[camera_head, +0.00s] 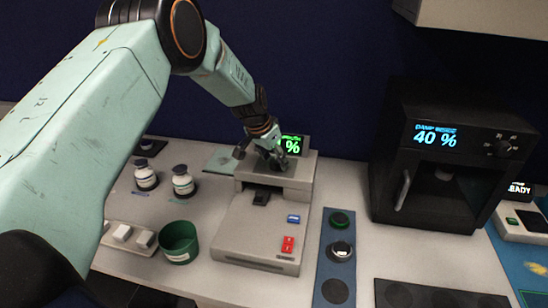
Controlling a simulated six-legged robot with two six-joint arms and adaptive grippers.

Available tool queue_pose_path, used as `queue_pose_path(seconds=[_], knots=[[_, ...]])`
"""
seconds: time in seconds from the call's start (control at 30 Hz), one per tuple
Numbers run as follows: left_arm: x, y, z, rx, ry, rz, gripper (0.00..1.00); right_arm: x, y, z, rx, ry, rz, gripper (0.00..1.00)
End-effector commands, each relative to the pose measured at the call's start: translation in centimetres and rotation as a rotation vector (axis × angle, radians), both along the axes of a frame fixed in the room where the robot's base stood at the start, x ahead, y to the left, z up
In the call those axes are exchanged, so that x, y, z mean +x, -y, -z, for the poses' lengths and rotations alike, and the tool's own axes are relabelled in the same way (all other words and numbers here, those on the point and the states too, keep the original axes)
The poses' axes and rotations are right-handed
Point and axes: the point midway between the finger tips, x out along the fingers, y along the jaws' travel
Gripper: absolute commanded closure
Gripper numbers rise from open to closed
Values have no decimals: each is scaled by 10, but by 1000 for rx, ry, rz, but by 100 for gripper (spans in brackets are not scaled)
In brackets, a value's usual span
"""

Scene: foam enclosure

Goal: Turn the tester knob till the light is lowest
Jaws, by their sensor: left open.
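A grey bench device (235,238) stands in the middle of the counter, with a small screen (294,143) showing green characters and a percent sign. I take it for the tester, but I cannot read a label. My left gripper (273,158) is open above the raised back part of this device, in front of the screen, and hides part of it. Whether it touches the device, I cannot tell. Any knob beneath the gripper is hidden. A black slider or lever (261,198), a blue button (293,218) and a red switch (288,244) show on the device. My right gripper is out of view.
A blue strip (322,271) at the right carries a green-ringed button (339,219) and a round silver-topped part (341,251). A black oven-like box (415,181) reads 40 %. Two white bottles (183,183), a green cup (179,242) and a small tray (117,241) stand at the left.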

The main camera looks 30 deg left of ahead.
Motion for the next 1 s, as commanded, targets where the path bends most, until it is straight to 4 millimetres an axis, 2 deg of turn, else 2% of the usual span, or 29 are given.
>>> queue_pose_path(seconds=[0.27, 0.9, 1.0], knots=[[1, 0, 2, 0, 0, 0, 43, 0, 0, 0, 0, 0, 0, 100], [0, 0, 2, 0, 0, 0, 97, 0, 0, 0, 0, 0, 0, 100], [0, 0, 2, 0, 0, 0, 97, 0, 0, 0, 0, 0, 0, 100]])
